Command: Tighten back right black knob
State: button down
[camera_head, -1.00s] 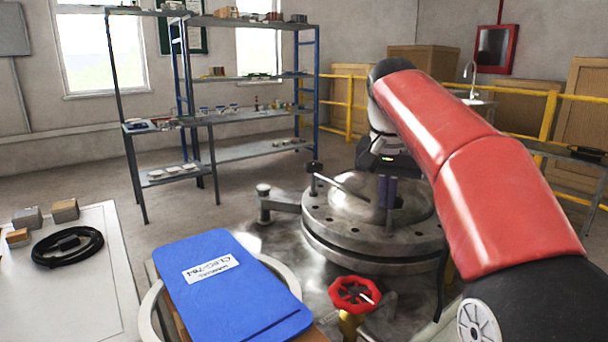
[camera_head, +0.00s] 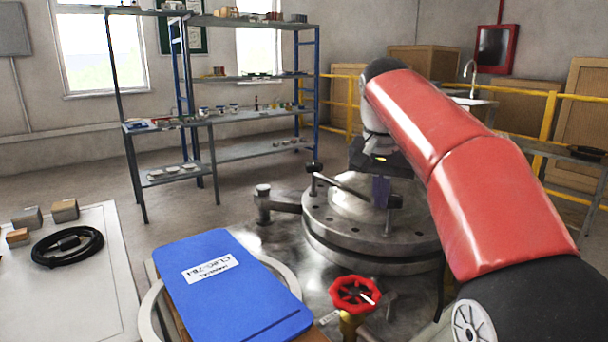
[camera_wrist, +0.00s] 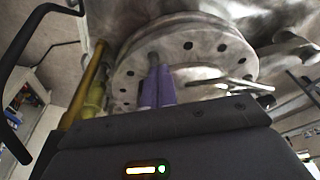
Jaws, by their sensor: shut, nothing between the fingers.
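The round metal test chamber (camera_head: 330,232) has a flanged lid with several bolt holes. Its flange also shows in the wrist view (camera_wrist: 215,62). A black knob (camera_head: 313,167) stands at the left of the lid, near the end of a thin bar. Another small black knob (camera_head: 396,201) shows just right of my fingers. My gripper (camera_head: 381,198) is over the lid with its purple fingers together and nothing between them. In the wrist view the purple fingers (camera_wrist: 157,90) overlap the flange by a bolt hole. Whether they touch a knob I cannot tell; my arm hides the lid's back right.
A red valve wheel (camera_head: 355,294) stands in front of the chamber. A blue clipboard-like board (camera_head: 225,290) with a label lies at front left. A side table (camera_head: 80,290) holds a coiled black cable (camera_head: 67,246). Yellow railings (camera_head: 546,115) and shelves (camera_head: 250,115) stand behind.

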notch_tip(320, 180, up, 6)
dwell(0.5)
